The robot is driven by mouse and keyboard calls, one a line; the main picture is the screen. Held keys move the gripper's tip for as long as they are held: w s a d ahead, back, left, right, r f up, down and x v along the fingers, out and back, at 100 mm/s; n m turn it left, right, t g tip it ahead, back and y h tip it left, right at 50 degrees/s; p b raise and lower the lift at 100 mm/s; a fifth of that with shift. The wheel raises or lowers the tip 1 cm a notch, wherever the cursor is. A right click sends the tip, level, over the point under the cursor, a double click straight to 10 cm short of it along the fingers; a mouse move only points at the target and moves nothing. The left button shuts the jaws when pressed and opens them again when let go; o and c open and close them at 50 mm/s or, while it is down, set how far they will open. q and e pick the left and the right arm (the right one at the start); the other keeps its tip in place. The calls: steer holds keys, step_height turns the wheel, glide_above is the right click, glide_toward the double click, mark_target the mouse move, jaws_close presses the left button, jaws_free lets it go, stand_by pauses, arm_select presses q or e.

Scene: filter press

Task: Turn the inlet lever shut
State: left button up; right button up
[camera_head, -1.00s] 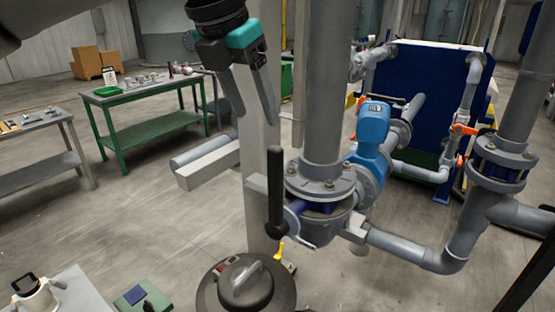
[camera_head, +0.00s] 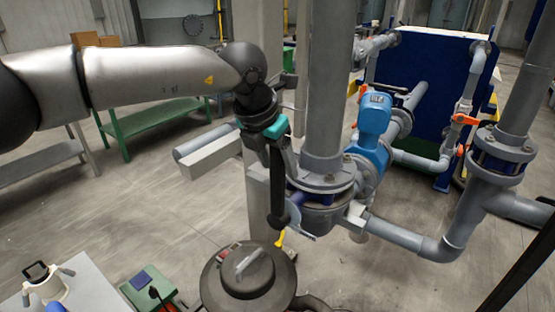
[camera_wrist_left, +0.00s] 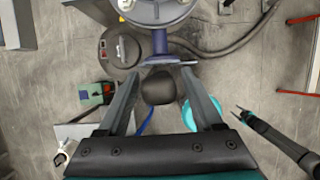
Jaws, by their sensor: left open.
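The inlet lever has a long black upright handle (camera_head: 277,190), set on the grey flanged valve (camera_head: 325,195) below the vertical pipe. My left gripper (camera_head: 283,178) is open and lowered over the handle from above. In the left wrist view the handle's rounded black end (camera_wrist_left: 158,88) sits between the two spread fingers (camera_wrist_left: 160,95), with gaps on both sides. In the head view my gripper hides the handle's upper part. What seems to be my right gripper (camera_wrist_left: 245,114) shows small at the right of the left wrist view; its jaw state is unclear.
A dark round lidded vessel (camera_head: 248,278) stands below the lever. A blue actuator (camera_head: 373,125) and grey pipes (camera_head: 410,240) lie to the right. A grey table (camera_head: 85,292) is at lower left, and a round cyan thing (camera_wrist_left: 275,137) shows in the left wrist view.

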arm_select(q)
steer(key=shift+c, duration=0.3)
jaws_close()
stand_by(0.3)
stand_by(0.8)
